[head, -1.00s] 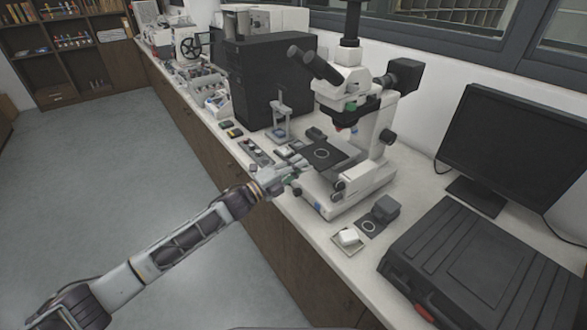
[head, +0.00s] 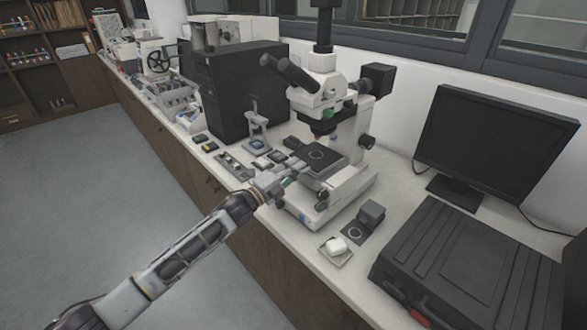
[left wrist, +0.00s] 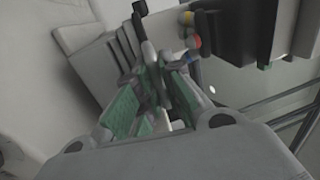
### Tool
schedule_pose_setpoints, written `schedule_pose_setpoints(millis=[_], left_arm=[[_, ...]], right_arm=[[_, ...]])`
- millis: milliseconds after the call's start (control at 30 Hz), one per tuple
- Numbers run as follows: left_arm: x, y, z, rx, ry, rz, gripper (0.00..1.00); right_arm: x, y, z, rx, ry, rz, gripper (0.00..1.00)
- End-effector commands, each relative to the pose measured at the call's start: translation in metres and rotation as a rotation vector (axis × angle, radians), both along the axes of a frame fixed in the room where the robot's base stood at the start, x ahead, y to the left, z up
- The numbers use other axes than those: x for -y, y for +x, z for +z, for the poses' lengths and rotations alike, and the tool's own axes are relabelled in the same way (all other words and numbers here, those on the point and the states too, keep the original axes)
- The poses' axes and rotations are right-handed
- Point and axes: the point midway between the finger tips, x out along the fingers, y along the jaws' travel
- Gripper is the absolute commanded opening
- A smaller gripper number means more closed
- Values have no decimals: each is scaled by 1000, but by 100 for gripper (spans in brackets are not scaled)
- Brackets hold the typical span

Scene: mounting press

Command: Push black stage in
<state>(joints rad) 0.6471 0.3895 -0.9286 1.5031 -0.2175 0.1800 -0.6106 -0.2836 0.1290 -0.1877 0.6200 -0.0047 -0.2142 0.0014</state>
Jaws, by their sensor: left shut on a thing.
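The black stage (head: 333,161), a flat dark plate with a pale ring, lies under the lenses of the white microscope (head: 343,128) in the head view. My left gripper (head: 290,181) is at the near left side of the stage, low beside the microscope base. Its green-padded fingers (left wrist: 152,95) are closed together in the left wrist view. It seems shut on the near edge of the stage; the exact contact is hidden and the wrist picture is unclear. My right gripper is not in view.
Small dark samples and a grey strip (head: 233,165) lie left of the gripper. A black tower (head: 243,95) stands behind. A black case (head: 465,265) and monitor (head: 500,140) fill the right.

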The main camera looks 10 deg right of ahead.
Motion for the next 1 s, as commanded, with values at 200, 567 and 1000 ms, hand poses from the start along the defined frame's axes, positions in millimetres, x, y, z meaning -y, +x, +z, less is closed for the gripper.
schedule_pose_setpoints(millis=[200,567,1000], left_arm=[[-4,3,0,0,4,10,32],[-2,1,0,0,1,3,32],[-26,-16,-6,-1,2,4,32]], right_arm=[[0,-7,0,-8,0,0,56],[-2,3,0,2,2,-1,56],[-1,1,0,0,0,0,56]])
